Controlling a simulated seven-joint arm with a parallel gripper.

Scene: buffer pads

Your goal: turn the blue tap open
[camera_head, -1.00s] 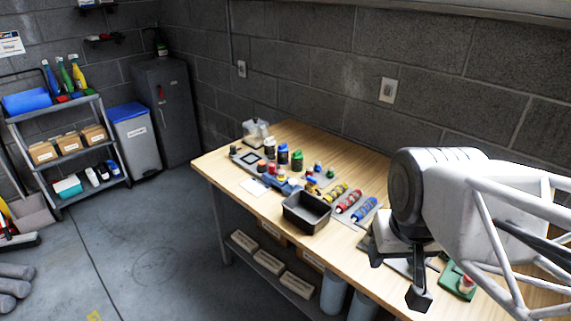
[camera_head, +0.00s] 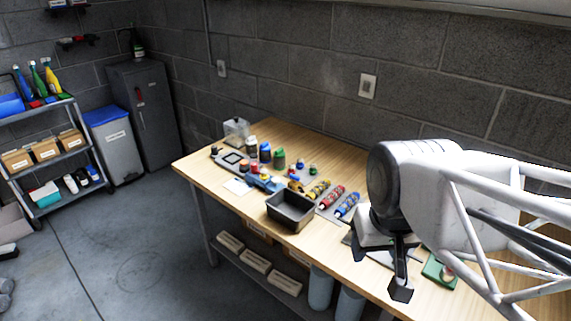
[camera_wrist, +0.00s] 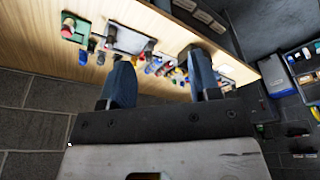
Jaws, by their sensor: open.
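My gripper (camera_head: 380,268) is over the right part of the wooden bench, fingers apart and empty. In the wrist view it (camera_wrist: 157,60) shows two dark blue-grey fingers spread wide, with the bench beyond them. A blue tap is too small to single out with certainty.
A black bin (camera_head: 285,221) stands at the bench's front edge. Yellow, red and blue cylinders (camera_head: 332,196) lie right of it. Several jars (camera_head: 279,158) stand at the back left. A green pad (camera_head: 433,272) lies right of my gripper. The block wall (camera_head: 300,70) bounds the bench behind.

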